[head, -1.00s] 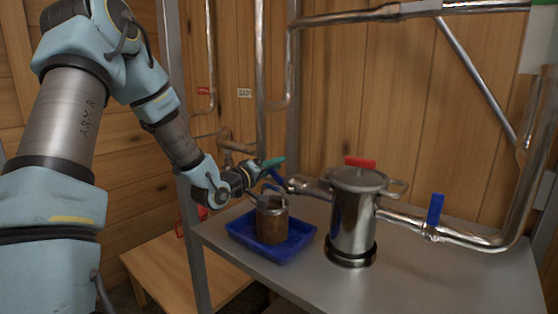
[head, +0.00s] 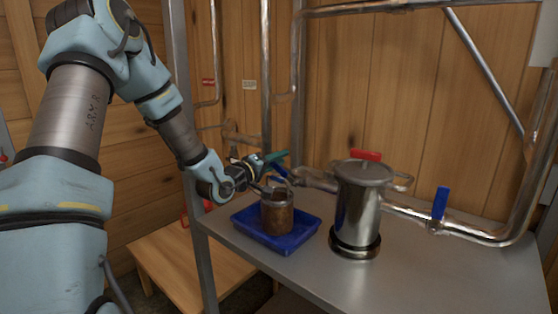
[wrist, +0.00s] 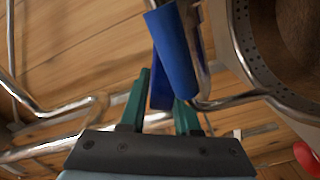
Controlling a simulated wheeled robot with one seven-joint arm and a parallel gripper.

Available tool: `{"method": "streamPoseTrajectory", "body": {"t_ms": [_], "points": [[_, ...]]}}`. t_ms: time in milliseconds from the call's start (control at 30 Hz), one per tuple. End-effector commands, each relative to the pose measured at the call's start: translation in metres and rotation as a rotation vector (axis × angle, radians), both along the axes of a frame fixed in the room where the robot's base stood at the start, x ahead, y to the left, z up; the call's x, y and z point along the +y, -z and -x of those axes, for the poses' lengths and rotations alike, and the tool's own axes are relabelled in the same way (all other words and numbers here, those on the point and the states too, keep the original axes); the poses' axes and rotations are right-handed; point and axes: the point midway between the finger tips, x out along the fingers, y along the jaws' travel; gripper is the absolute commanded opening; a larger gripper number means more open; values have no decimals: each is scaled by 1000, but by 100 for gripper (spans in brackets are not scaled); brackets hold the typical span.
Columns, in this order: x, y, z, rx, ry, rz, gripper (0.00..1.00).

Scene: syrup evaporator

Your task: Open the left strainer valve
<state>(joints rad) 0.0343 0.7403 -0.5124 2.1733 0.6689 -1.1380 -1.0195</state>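The strainer (head: 357,215) is an upright metal canister with a red lid handle (head: 365,155), standing on the metal table. The left valve's blue handle (head: 283,171) is at the pipe left of the strainer, partly hidden by my gripper.
A blue tray (head: 250,236) holds a brown-filled perforated basket (head: 277,217), close beside my gripper. The right valve's blue handle (head: 440,203) stands upright on the right pipe. The metal table (head: 420,270) is bare at the front right. A wooden bench (head: 180,265) stands lower left.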

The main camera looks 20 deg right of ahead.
Motion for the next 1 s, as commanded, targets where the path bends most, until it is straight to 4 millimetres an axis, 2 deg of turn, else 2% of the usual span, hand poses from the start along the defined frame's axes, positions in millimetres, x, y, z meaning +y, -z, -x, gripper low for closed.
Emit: {"method": "streamPoseTrajectory", "body": {"t_ms": [33,100,133,567,767,1000], "points": [[1,3,-1,4,-3,-5,49],[1,3,-1,5,-3,-6,57],[2,3,-1,5,-3,-6,57],[2,3,0,-21,-5,-26,57],[-4,-12,10,-203,-3,-124,57],[-16,-33,31,-511,0,-289,57]]}}
